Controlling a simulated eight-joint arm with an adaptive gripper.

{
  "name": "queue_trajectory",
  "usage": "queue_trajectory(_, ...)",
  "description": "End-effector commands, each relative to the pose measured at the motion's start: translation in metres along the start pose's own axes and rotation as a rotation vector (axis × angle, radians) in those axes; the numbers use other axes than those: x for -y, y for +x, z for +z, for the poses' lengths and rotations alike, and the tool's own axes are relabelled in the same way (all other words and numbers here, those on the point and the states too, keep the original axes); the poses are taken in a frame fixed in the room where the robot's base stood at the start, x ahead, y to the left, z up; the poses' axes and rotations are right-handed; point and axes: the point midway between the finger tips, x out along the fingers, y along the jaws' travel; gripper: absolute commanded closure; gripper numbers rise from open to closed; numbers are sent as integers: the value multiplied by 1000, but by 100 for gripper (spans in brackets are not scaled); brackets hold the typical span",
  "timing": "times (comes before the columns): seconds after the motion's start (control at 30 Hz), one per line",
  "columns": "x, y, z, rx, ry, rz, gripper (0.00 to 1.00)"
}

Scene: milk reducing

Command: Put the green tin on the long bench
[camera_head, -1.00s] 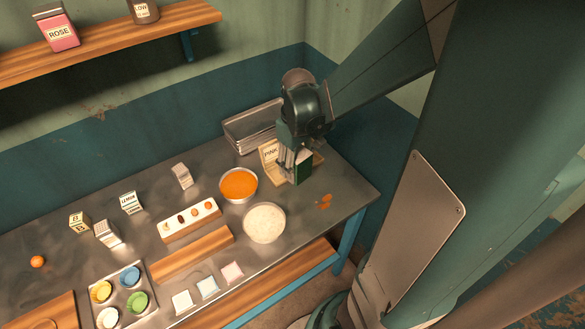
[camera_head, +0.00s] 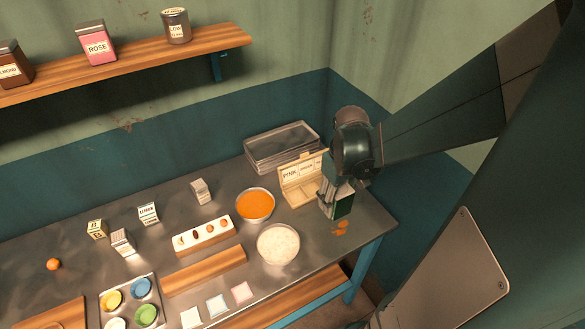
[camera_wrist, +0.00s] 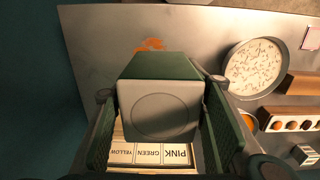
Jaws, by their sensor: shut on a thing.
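The green tin (camera_head: 343,207) is between the fingers of my gripper (camera_head: 339,190), near the right end of the long metal-topped bench (camera_head: 312,241). In the wrist view the green tin (camera_wrist: 158,108) shows a dark green side and a pale face with a round ring, with a finger pad of my gripper (camera_wrist: 160,95) on each side. My gripper is shut on it. Whether the tin's underside touches the bench cannot be told. The tin is just to the right of a wooden box and behind small orange spots on the bench.
The open wooden box (camera_head: 288,188) has cards labelled PINK, GREEN and YELLOW. Metal trays (camera_head: 280,145) stand behind it. A bowl of orange stuff (camera_head: 255,206) and a round dish of white bits (camera_head: 278,244) are to the left. Orange spots (camera_head: 341,227) lie near the bench's right edge.

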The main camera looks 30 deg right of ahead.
Motion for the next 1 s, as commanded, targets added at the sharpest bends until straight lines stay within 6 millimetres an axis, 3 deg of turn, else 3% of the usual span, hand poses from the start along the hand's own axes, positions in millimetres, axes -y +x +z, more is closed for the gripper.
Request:
queue_trajectory(0.17,0,6,0,0,0,0,77)
queue_trajectory(0.63,0,51,0,0,0,0,77)
queue_trajectory(1.0,0,58,0,0,0,0,77)
